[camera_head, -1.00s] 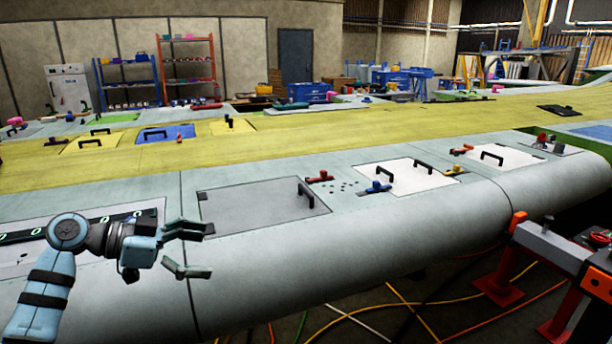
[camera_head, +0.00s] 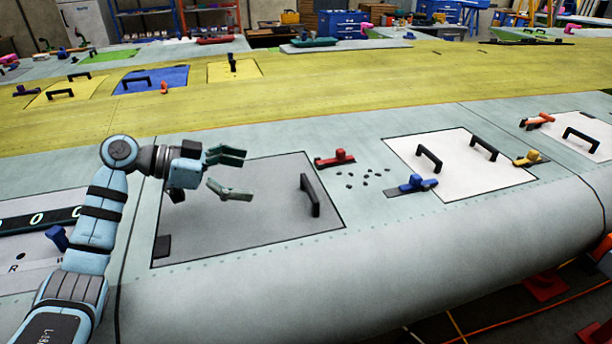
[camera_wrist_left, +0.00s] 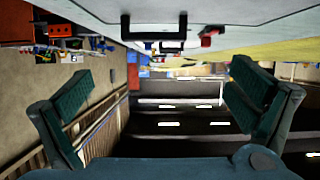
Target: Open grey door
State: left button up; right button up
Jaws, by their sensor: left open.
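The grey door (camera_head: 245,225) is a flat panel set flush in the pale wing surface, lying shut. Its black handle (camera_head: 310,195) stands up near the panel's right edge. My left gripper (camera_head: 243,175) is open and empty, above the door and left of the handle, with its fingers pointing right toward it. The left wrist view appears upside down. There the open fingers frame a gap, and a black handle (camera_wrist_left: 155,44) shows above it near the top. My right gripper is not in view.
A red clamp (camera_head: 337,159), several small dark pieces (camera_head: 362,177) and a blue clamp (camera_head: 410,186) lie right of the door. Beyond them is a white panel (camera_head: 455,185) with two black handles. The wing's curved front edge (camera_head: 300,285) is clear.

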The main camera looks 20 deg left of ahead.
pick_arm(q)
send_near(309, 187)
jog(key=shift+s+d+p, duration=0.1)
jog(key=shift+d+p, duration=0.35)
jog(key=shift+d, duration=0.15)
jog(key=x, duration=0.4)
jog(key=w+a+x, duration=0.1)
jog(key=x, duration=0.2)
jog(key=shift+d+f, duration=0.1)
jog(key=shift+f, duration=0.2)
jog(key=shift+d, duration=0.15)
jog(key=shift+s, duration=0.2)
jog(key=shift+w, duration=0.1)
jog(key=c, duration=1.3)
jog(key=shift+r, duration=0.1)
jog(key=shift+c, duration=1.3)
jog(key=shift+s+r, duration=0.4)
jog(key=shift+s, duration=0.2)
jog(key=c, duration=0.4)
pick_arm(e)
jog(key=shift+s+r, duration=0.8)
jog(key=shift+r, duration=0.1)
